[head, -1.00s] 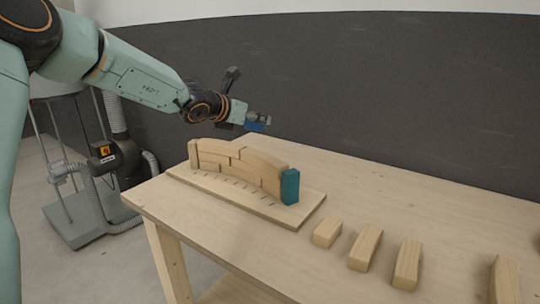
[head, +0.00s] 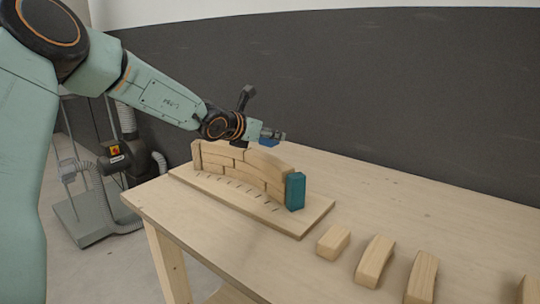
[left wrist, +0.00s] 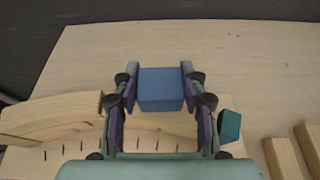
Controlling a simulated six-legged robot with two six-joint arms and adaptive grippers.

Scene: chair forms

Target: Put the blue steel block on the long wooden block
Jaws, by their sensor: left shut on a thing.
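My left gripper (head: 272,135) is shut on the blue steel block (left wrist: 161,90), which sits between its fingers in the left wrist view. The block shows as a small dark blue patch (head: 269,142) in the head view. It is held above and behind the curved wooden wall, and I see no contact with it. The wall is built of long wooden blocks (head: 265,161) in two rows; a top one shows at left in the left wrist view (left wrist: 45,117). Which one is the named block I cannot tell. My right gripper is out of view.
A teal block (head: 295,191) stands upright at the wall's right end. The wall stands on a thin marked board (head: 300,225) on the wooden table (head: 400,205). Several loose wooden blocks (head: 374,261) lie at the front right. The table behind the wall is clear.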

